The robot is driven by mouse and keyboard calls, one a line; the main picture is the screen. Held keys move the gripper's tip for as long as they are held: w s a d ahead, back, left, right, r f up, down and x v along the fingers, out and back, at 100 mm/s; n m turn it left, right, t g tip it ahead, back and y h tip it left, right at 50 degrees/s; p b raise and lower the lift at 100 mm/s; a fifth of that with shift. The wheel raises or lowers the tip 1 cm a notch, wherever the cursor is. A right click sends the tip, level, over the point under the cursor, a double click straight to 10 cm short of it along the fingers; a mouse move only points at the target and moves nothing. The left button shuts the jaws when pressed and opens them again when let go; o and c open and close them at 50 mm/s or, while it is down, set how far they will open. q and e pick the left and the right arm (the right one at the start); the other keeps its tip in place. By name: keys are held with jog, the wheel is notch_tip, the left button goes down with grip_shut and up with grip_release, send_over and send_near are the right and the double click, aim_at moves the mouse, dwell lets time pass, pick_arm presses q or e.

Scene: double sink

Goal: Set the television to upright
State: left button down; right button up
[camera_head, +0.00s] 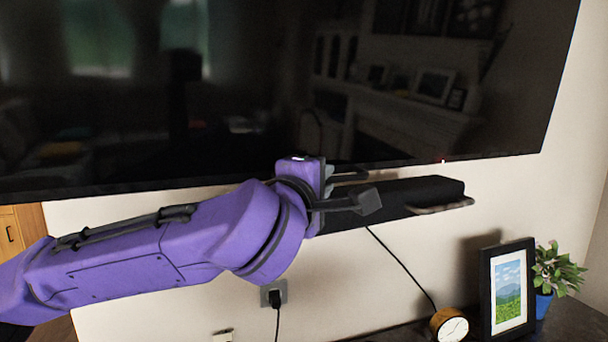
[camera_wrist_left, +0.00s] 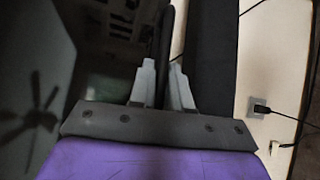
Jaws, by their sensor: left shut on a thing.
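The television (camera_head: 230,90) is a large dark glossy screen that fills the top of the head view. Its lower edge slopes up to the right in the picture, and its left and top parts run out of frame. My left gripper (camera_head: 345,186) is at the lower edge. In the left wrist view, the two grey fingers of the gripper (camera_wrist_left: 163,85) are closed around the dark edge strip of the television (camera_wrist_left: 166,40), with the reflective screen to the left. The fingertips are partly hidden in the head view. My right gripper is out of view.
A black bar (camera_head: 410,196) sits on the wall just below the screen, close to my gripper. A wall socket (camera_head: 273,292) with a plug is lower down. A dark surface at lower right holds a clock (camera_head: 450,325), picture frame (camera_head: 507,290) and potted plant (camera_head: 556,272).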

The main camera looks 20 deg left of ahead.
pick_arm(q)
jog(key=s+d, duration=0.3)
jog(key=s, duration=0.1)
jog(key=shift+d, duration=0.3)
jog(key=c, duration=1.2)
grip_release()
jog(key=shift+s, duration=0.1)
jog(key=s+b, duration=0.2)
jog(key=s, duration=0.3)
jog(key=s+b, duration=0.2)
jog(key=s, duration=0.4)
jog(key=shift+a+r, duration=0.2)
